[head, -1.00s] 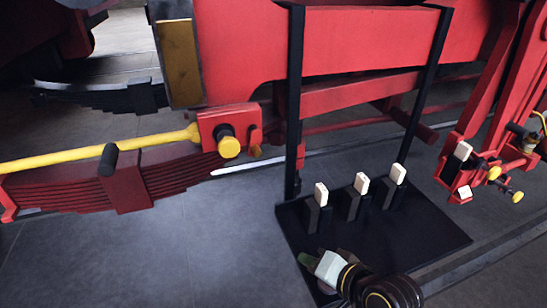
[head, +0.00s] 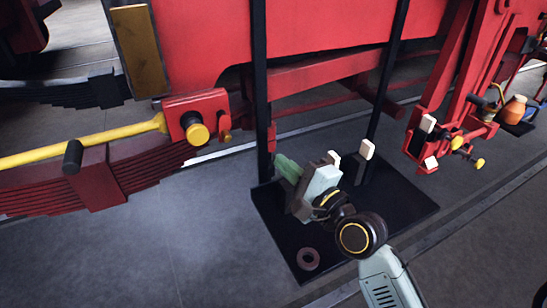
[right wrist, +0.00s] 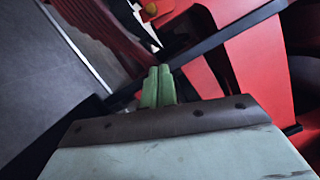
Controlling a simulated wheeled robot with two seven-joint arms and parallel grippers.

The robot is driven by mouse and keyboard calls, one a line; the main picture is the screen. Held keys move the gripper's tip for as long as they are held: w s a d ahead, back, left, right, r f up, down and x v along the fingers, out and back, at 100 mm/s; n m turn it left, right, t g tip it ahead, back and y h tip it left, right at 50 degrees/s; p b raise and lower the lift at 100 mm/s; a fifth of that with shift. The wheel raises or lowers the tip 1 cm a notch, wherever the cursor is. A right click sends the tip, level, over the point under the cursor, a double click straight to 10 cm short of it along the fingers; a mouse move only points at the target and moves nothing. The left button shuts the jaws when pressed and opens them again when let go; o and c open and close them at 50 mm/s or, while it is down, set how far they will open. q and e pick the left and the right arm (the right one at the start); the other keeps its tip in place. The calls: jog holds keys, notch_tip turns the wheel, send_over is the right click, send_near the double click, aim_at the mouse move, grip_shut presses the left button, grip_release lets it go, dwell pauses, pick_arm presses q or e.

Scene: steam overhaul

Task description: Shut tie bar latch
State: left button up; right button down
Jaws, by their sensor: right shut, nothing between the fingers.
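A yellow tie bar (head: 90,146) runs from the left edge to a red end block (head: 208,103) in the head view. A black pin with a yellow knob (head: 197,134) sticks out of the block; I cannot tell whether this is the latch or how it is set. A black stub (head: 73,157) stands near the bar. My right gripper (head: 285,166) is shut and empty, its green fingers together, right of and below the knob and apart from it. The fingers (right wrist: 158,75) also show in the right wrist view. My left gripper is not in view.
A black base plate (head: 415,208) with dark uprights (head: 260,90) stands around my right gripper. White-tipped posts (head: 365,150) rise from it, and a dark ring (head: 308,259) lies on it. Red linkage (head: 450,110) is at the right. Floor at lower left is clear.

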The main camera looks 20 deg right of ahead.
aim_at(226, 132)
jog(key=w+a+r+p, duration=0.2)
jog(key=w+a, duration=0.4)
jog(key=w, duration=0.2)
dwell(0.4)
